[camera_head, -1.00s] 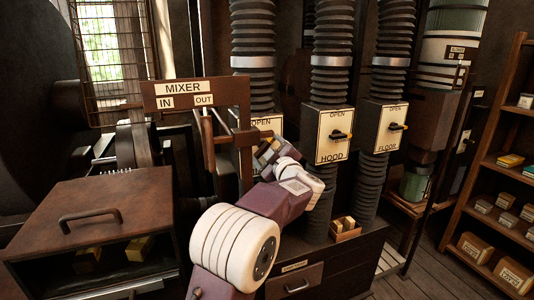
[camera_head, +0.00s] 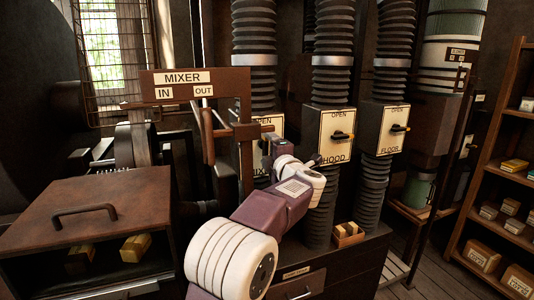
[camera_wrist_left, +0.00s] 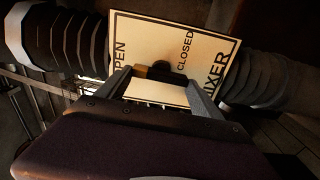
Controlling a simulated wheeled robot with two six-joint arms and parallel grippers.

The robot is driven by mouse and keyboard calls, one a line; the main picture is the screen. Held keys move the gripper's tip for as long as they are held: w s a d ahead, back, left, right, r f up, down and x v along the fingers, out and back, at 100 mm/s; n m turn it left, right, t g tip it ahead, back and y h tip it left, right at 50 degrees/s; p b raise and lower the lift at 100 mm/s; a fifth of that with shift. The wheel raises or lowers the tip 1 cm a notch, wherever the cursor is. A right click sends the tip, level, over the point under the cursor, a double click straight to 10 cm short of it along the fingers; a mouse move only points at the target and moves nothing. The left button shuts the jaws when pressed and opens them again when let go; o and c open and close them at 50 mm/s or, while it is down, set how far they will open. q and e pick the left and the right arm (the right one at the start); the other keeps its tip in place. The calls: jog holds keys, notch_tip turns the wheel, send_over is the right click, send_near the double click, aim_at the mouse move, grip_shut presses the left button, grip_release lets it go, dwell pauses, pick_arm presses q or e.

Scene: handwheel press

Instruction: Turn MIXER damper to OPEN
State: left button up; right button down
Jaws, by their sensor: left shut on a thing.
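The MIXER damper plate (camera_head: 272,124) is a cream panel on the left ribbed duct, mostly hidden behind my left arm in the head view. In the left wrist view the plate (camera_wrist_left: 150,35) shows OPEN at left, CLOSED right of the middle and MIXER at right. Its lever (camera_wrist_left: 158,71), black with a brass-coloured part, lies between the fingers. My left gripper (camera_head: 270,147) is at the plate and shut on the lever; the wrist view shows its two fingers (camera_wrist_left: 160,84) on either side. The lever's exact angle is hard to tell. My right gripper is not in view.
HOOD (camera_head: 337,135) and FLOOR (camera_head: 394,129) damper boxes stand to the right, each with a black lever. A wooden frame with a MIXER IN/OUT sign (camera_head: 183,84) stands close left of my gripper. A small block box (camera_head: 347,234) sits on the cabinet below.

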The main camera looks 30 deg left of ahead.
pick_arm(q)
jog(key=shift+n, duration=0.3)
jog(key=o, duration=1.4)
jog(key=shift+c, duration=0.2)
jog(key=shift+f, duration=0.1)
